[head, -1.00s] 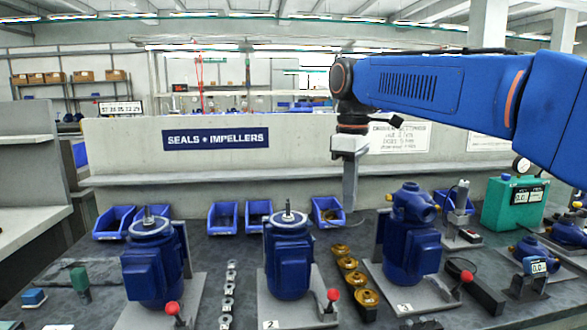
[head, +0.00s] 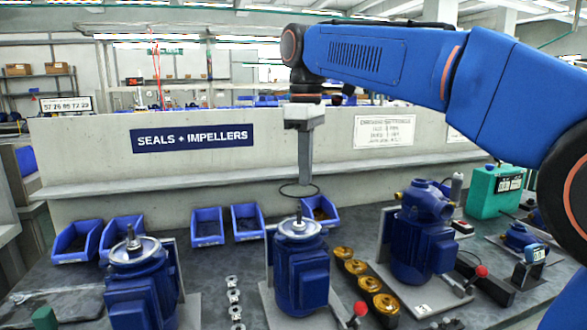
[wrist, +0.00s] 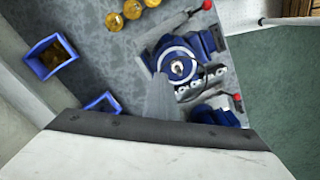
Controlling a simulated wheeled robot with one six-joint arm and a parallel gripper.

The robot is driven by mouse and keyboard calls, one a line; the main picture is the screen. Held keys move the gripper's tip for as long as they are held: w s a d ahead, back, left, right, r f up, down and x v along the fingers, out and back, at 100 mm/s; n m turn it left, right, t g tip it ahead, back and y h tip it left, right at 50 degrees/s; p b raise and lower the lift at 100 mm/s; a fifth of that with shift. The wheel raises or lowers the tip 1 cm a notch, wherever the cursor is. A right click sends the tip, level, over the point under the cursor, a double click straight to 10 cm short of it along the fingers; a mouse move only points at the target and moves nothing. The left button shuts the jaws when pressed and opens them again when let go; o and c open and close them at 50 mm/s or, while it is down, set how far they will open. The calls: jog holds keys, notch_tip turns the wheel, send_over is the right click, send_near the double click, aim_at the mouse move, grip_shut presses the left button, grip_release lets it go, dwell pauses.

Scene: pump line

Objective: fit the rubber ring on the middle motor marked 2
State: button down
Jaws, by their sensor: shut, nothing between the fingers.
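The middle motor (head: 300,268) is blue and upright, with a pale round flange and a short shaft on top. It also shows in the wrist view (wrist: 177,66). Its number is not readable now. My gripper (head: 304,184) points down and is shut, above the motor's shaft in the head view. The thin dark rubber ring (head: 284,193) shows level around my fingertips, just above the shaft in the picture. I cannot tell how it hangs there or its exact height over the flange.
Another blue motor (head: 140,285) stands left and a blue pump (head: 419,240) right. A row of metal rings (head: 233,297) and several brass impellers (head: 356,267) flank the middle motor. A red-knobbed lever (head: 360,309) is close on its right. Blue bins (head: 208,227) line the back.

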jog(key=shift+f, duration=3.35)
jog(key=shift+f, duration=0.6)
jog(key=c, duration=2)
grip_release()
jog(key=shift+c, duration=0.2)
jog(key=shift+r, duration=4.5)
jog(key=shift+d, duration=0.1)
